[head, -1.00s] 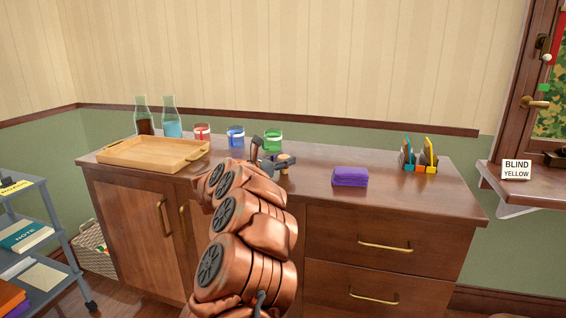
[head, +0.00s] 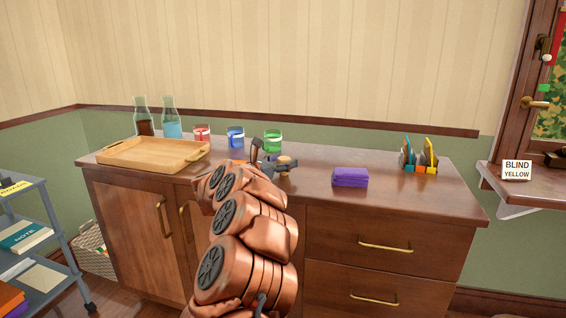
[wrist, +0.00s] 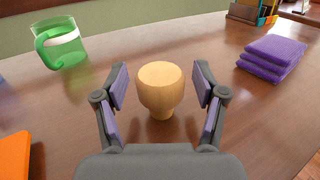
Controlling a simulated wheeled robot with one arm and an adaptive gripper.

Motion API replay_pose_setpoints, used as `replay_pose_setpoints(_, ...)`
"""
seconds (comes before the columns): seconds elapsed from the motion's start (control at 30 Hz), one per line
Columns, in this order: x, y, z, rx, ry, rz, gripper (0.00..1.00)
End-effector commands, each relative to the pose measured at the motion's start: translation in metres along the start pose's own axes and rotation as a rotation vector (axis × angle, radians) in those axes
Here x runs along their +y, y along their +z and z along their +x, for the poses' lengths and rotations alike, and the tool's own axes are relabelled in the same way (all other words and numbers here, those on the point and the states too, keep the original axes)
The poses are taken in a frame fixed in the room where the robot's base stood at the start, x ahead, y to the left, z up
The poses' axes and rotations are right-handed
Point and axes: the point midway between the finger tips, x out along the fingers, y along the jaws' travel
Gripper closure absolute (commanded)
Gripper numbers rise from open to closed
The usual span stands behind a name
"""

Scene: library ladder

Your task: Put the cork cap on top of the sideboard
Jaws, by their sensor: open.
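The cork cap (wrist: 160,86) is a pale tan, round-topped plug with a narrower base. In the wrist view it stands upright on the brown wooden sideboard top (wrist: 110,105), midway between the fingers of my gripper (wrist: 160,98). The fingers are open, with a visible gap on each side of the cap. In the head view the cap (head: 284,160) shows small beside the end of my arm, on the sideboard (head: 320,190). My gripper (head: 278,164) is low over the sideboard top there and partly hidden by my arm.
A green mug (wrist: 62,44) stands at the wrist view's upper left, a purple cloth stack (wrist: 272,58) at right, and an orange thing (wrist: 14,155) at lower left. A wooden tray (head: 130,164), bottles and a card holder (head: 420,168) are also on the sideboard.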

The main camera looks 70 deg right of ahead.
Motion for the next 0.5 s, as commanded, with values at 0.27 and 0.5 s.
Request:
replay_pose_setpoints(0.27,0.001,0.002,-0.015,0.003,0.004,-0.001,0.30)
replay_pose_setpoints(0.5,0.002,0.003,-0.063,0.004,0.007,0.001,0.30)
